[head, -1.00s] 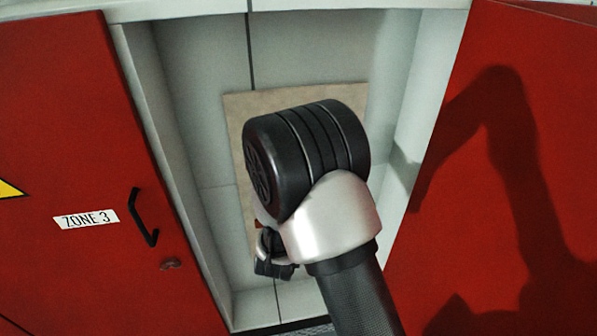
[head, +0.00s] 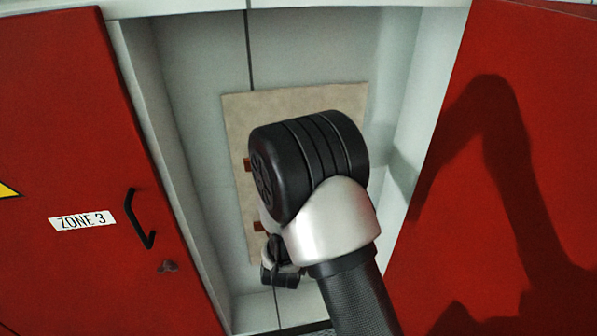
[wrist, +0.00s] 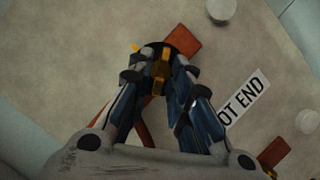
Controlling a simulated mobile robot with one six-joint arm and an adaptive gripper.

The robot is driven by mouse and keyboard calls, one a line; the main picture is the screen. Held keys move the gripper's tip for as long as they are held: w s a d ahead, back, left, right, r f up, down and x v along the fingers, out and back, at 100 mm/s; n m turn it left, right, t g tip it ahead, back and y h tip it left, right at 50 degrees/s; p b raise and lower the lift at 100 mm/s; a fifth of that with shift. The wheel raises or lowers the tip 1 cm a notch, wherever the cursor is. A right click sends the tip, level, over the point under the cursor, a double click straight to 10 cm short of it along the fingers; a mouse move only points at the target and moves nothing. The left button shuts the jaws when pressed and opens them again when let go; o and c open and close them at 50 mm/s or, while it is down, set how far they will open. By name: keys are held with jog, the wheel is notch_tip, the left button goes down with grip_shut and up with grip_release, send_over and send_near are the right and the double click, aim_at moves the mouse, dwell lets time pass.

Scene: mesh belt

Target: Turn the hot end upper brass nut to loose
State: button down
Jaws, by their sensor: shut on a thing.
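In the wrist view my gripper (wrist: 160,78) is shut on the brass nut (wrist: 160,72), a small yellow-brown piece between its fingertips. The nut sits by a dark round part at the end of a copper-coloured bar (wrist: 184,41). A white label (wrist: 244,98) reading "OT END", its first letter covered, lies to the right of the fingers. The beige panel (head: 236,105) carries these parts inside the cabinet. In the head view my own arm hides the nut and the fingertips.
A second copper-coloured piece (wrist: 274,152) and pale round knobs (wrist: 221,10) are on the panel. The red cabinet door marked ZONE 3 (head: 83,220) stands at left, with a black handle (head: 139,219). A red panel (head: 500,180) stands close on the right.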

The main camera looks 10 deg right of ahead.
jog(key=c, duration=1.8)
grip_release()
jog(key=shift+w, duration=0.1)
jog(key=shift+o, duration=0.2)
jog(key=v, duration=1.2)
